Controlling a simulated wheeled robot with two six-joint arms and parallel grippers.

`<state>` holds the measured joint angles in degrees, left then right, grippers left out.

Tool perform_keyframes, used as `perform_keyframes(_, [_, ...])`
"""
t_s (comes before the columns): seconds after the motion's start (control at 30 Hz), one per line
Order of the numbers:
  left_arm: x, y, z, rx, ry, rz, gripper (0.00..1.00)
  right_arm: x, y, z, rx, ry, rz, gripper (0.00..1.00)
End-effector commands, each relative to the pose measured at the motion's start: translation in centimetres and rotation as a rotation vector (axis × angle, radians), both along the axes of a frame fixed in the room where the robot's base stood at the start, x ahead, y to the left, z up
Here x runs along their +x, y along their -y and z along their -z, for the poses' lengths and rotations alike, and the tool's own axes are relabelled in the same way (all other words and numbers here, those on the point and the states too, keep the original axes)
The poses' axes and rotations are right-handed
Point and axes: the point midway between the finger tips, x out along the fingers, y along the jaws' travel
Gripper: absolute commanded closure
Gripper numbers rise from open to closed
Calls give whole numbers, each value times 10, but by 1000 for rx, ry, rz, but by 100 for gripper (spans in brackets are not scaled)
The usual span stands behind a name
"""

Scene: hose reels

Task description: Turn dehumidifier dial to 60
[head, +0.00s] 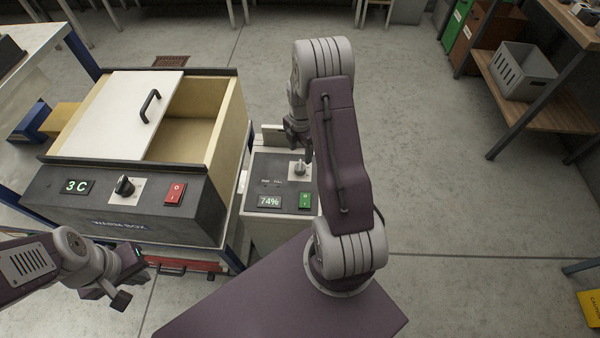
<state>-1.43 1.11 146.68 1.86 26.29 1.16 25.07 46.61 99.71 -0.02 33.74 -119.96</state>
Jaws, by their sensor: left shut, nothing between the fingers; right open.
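The dehumidifier (254,207) is a pale cabinet with a dark top panel, right of the warm box. Its display (269,202) reads 74%. Its small light-coloured dial (299,168) sits near the back right of the panel; its pointer setting is too small to read. A green switch (305,201) is in front of the dial. My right gripper (304,150) is open, just above and behind the dial; my arm hides part of it, and I cannot tell whether it touches the dial. My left gripper (122,288) is shut and empty, in front of the warm box.
The warm box (120,205) shows 3 C and has a black knob (124,186), a red switch (175,194) and a partly slid white lid (117,115). My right arm covers the dehumidifier's right side. A shelf with a grey crate (525,73) stands at right. The floor between is clear.

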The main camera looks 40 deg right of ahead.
Motion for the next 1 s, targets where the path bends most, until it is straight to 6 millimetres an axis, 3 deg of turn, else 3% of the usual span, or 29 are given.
perform_keyframes(0.17, [0, 0, 1, 0, 1, 0, 100, 0, -1, 9, 1, -2, -1, 41])
perform_keyframes(0.5, [0, 0, 14, 0, 1, 0, 100, 0, -2, 76, 1, -1, 0, 41])
perform_keyframes(0.63, [0, 0, 16, 0, 1, 0, 100, 0, -2, 86, 0, 0, 0, 41])
perform_keyframes(0.9, [0, 0, 15, 0, 1, 0, 100, 0, -1, 87, 0, 1, 0, 41])
perform_keyframes(1.0, [0, 0, 15, 0, 1, 0, 100, 0, -1, 87, 0, 1, 0, 69])
